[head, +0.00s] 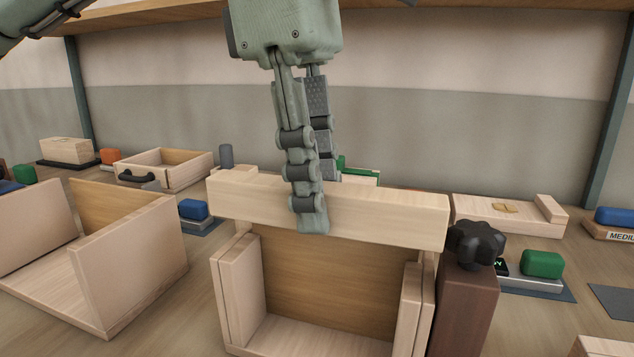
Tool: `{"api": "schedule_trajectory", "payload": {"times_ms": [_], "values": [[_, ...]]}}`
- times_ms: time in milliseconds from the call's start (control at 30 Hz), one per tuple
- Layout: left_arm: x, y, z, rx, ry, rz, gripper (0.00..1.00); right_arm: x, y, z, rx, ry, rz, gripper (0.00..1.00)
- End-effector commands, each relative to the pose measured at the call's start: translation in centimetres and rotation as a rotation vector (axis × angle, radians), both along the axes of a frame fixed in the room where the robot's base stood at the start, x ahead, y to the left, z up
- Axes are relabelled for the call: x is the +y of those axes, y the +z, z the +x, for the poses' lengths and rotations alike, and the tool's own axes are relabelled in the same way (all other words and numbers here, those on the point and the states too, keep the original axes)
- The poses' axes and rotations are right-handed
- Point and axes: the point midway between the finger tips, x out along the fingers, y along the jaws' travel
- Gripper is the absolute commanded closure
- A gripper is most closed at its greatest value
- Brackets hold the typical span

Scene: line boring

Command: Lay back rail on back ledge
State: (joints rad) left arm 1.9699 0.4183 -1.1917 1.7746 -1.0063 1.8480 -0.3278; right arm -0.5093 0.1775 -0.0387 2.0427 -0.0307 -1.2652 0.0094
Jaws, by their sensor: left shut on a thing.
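The back rail, a long pale wooden bar (385,213), lies across the view above the rear of an open wooden box frame (240,290). My left gripper (314,208) comes down from above and is shut on the rail left of its middle, with one finger in front and the other behind. The rail spans the frame's width, close over the darker back panel (340,280). It hides the top rear edge, so I cannot make out the back ledge or whether the rail touches it. My right gripper is not in view.
A brown post with a black knob (474,242) stands close to the rail's right end. Another open wooden box (130,260) is at left. A drawer (180,165), a wooden block (510,214) and green (542,264) and blue (193,209) blocks sit around.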

Motion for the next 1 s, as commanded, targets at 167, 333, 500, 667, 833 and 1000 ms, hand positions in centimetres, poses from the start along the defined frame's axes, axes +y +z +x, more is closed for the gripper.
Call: {"api": "schedule_trajectory", "payload": {"times_ms": [167, 333, 500, 667, 833, 1000], "values": [[0.0, 0.0, 0.0, 0.0, 0.0, 0.0, 1.0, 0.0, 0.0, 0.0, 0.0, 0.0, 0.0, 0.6], [0.0, 0.0, 0.0, 0.0, 0.0, 0.001, 1.0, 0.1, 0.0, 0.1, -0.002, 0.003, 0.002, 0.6], [0.0, -0.3, 0.0, 0.0, 0.0, 0.001, 1.0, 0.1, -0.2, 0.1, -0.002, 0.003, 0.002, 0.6], [0.0, -0.8, 0.0, 0.0, 0.0, 0.001, 1.0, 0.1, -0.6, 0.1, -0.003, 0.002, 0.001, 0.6], [0.0, -1.3, 0.0, 0.0, 0.0, 0.001, 1.0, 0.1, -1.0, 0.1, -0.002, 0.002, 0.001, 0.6], [0.0, -1.8, 0.0, 0.0, 0.0, 0.001, 1.0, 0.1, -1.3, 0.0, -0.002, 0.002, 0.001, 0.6]]}}
